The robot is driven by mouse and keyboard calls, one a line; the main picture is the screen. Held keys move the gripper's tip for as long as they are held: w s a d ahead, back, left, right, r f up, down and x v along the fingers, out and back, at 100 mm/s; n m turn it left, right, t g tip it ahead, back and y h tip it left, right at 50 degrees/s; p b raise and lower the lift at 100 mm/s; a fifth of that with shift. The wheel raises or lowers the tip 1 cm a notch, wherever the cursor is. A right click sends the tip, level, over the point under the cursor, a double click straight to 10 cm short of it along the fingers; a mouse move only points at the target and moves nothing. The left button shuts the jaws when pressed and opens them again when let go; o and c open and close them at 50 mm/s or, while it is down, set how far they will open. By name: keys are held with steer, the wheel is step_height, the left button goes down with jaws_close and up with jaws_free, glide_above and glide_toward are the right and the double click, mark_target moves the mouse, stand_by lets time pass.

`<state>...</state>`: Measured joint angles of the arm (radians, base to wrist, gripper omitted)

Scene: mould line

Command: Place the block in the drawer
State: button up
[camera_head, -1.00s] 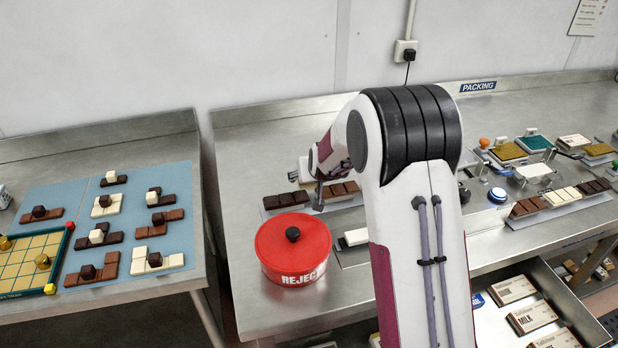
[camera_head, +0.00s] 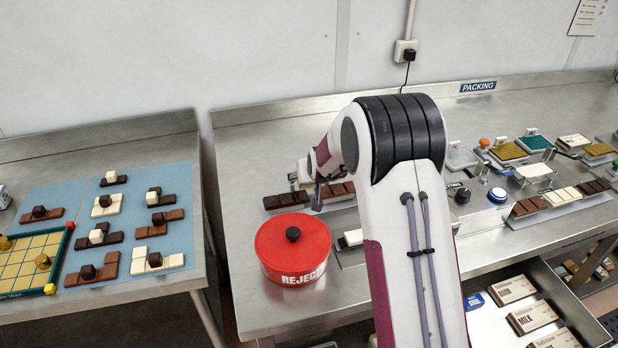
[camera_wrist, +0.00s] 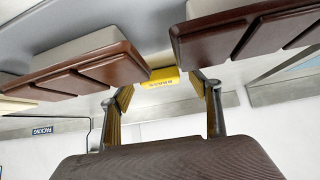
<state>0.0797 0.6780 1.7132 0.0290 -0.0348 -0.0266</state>
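My gripper (camera_wrist: 162,95) shows in the wrist view with its two fingers spread apart. A small yellow block (camera_wrist: 159,81) with dark lettering lies at the fingertips, between two brown chocolate bars; narrow gaps seem to separate it from the fingers. In the head view my gripper (camera_head: 316,196) is low beside the row of brown bars (camera_head: 285,201), left of my arm. The block is hidden there. The drawer (camera_head: 560,293) is open at the lower right, with several labelled packs inside.
A red REJECT pot (camera_head: 293,250) with a black knob stands just in front of the bars. Buttons, small trays and a bar rack (camera_head: 560,197) fill the bench right of my arm. The left table (camera_head: 110,297) holds several chocolate pieces and a game board (camera_head: 30,263).

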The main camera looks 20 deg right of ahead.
steer(key=c, duration=1)
steer(key=shift+c, duration=0.2)
step_height(320, 180, up, 10)
stand_by(0.5)
steer(key=n, duration=0.1)
glide_toward(311, 187)
steer(key=s+a+r, duration=0.4)
steer(key=a+r, duration=0.1)
steer(key=r, duration=0.1)
steer(key=shift+s+r+y, duration=0.2)
steer(key=shift+y, duration=0.2)
